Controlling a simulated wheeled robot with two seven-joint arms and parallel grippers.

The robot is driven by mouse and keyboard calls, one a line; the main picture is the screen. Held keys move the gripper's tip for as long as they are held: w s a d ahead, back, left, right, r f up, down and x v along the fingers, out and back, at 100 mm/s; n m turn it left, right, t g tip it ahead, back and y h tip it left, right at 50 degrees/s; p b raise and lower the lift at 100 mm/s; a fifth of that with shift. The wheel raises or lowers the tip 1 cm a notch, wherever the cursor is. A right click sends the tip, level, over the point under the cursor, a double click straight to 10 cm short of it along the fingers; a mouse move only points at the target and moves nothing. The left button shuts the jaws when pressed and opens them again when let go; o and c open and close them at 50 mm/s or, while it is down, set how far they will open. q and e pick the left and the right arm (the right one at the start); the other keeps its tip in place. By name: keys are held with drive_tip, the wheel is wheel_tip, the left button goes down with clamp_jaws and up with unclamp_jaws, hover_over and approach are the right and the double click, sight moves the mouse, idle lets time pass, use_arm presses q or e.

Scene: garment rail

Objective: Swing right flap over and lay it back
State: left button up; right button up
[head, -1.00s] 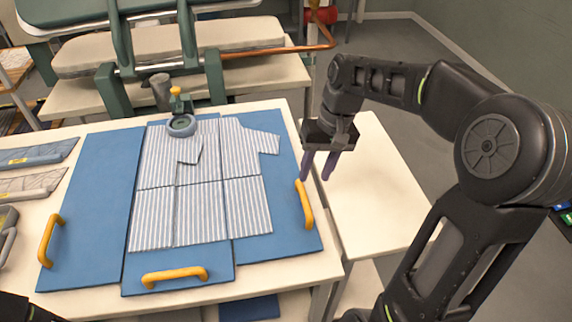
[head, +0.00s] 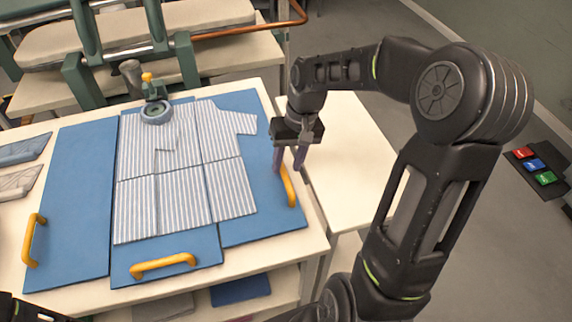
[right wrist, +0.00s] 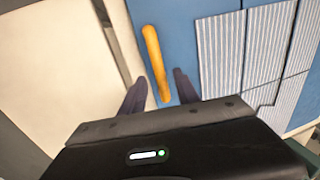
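The right flap (head: 262,207) is a blue panel lying flat on the table, with a yellow handle (head: 289,187) along its right edge. A blue and white striped shirt (head: 183,178) lies spread across the blue folding board, part of it on the right flap. My right gripper (head: 288,160) is open just above the far end of that handle. In the right wrist view the handle (right wrist: 156,62) runs between the two parted fingers, and no grip on it shows. My left gripper is not in view; only a dark bit of my left arm shows at the lower left corner.
The left flap (head: 68,200) and the middle panel (head: 140,273) have yellow handles of their own. A round grey clamp (head: 156,112) sits at the shirt's collar. A bare white side table (head: 345,170) stands at right. A green-framed press stands behind.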

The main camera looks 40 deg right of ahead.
drive_tip(key=shift+a+f, duration=0.2)
drive_tip(key=shift+f, duration=0.7)
drive_tip(key=shift+c, duration=0.5)
clamp_jaws()
